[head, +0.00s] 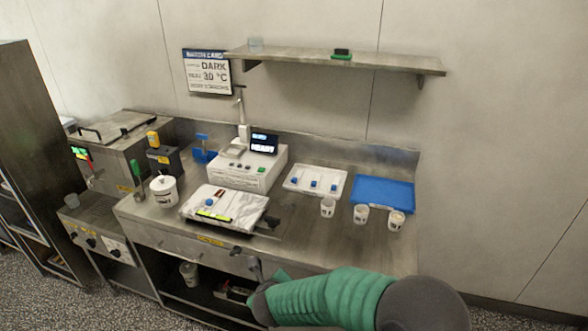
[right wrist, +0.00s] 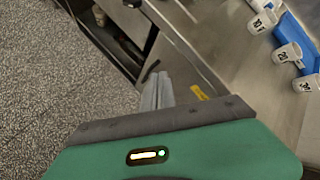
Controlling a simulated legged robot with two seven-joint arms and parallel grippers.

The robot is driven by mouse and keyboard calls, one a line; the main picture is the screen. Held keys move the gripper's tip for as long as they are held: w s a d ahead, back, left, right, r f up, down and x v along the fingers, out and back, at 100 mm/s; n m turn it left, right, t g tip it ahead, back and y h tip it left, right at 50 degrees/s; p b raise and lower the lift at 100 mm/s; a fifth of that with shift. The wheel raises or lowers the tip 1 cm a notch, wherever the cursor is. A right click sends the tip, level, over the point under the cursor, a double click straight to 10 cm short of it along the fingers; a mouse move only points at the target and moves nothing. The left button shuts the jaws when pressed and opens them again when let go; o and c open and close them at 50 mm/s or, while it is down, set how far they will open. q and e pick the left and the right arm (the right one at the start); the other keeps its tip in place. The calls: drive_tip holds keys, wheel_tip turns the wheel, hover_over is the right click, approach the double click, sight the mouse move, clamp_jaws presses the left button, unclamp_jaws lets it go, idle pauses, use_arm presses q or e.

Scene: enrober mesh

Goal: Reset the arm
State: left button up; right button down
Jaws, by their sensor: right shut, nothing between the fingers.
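My right arm with its green sleeve comes in from the lower right of the head view, in front of the steel bench (head: 320,240). My right gripper (head: 254,266) is beside the bench's front edge, below the top, near the marble slab (head: 225,203). In the right wrist view the gripper (right wrist: 156,88) shows its grey fingers together and empty, over the bench front and floor. It appears to hold nothing. My left gripper is not in any view.
White cups (head: 361,213) stand at the right of the bench, by a blue tray (head: 384,193) and a white tray (head: 315,182) with blue-topped items. A white machine (head: 245,172) and a lidded pot (head: 163,190) stand left. A wall shelf (head: 335,58) hangs above.

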drive_tip(key=s+d+r+n+g+y, duration=0.1)
drive_tip(key=s+d+r+n, duration=0.15)
drive_tip(key=d+n, duration=0.4)
drive_tip(key=s+d+r+n, duration=0.1)
drive_tip(key=s+d+n, duration=0.3)
drive_tip(key=n, duration=0.5)
drive_tip(key=s+d+f+n+g+h, duration=0.2)
drive_tip(key=s+d+n+g, duration=0.3)
drive_tip(key=s+d+n, duration=0.6)
drive_tip(key=s+d+f, duration=0.1)
drive_tip(key=s+d, duration=0.3)
drive_tip(key=s, duration=0.2)
drive_tip(key=shift+s+d+f+n, duration=0.1)
drive_tip(key=shift+n, duration=0.15)
